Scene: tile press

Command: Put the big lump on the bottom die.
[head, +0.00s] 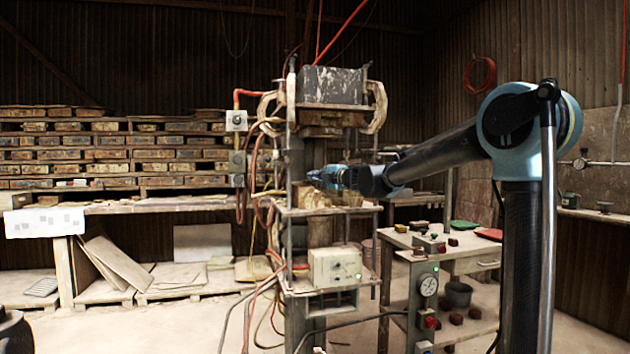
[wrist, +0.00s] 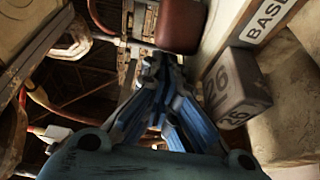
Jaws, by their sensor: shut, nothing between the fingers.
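My gripper (head: 318,176) reaches into the press (head: 330,120) from the right in the head view, above its lower platform. In the wrist view my blue-fingered gripper (wrist: 152,66) is shut and empty. A smooth reddish-brown lump (wrist: 182,26) lies just beyond the fingertips there, slightly right of them. I cannot tell whether they touch it. A pale, worn block (head: 310,196) sits under my gripper on the press platform. I cannot make out for sure which part is the bottom die, and the lump is not clear in the head view.
In the wrist view a grey cube marked 26 (wrist: 236,90) and a BASE label (wrist: 268,18) are close on the right. Press posts and hoses crowd my gripper. A side table (head: 440,240) with small dark lumps, a red plate (head: 489,234) and a green plate (head: 464,225) stands right.

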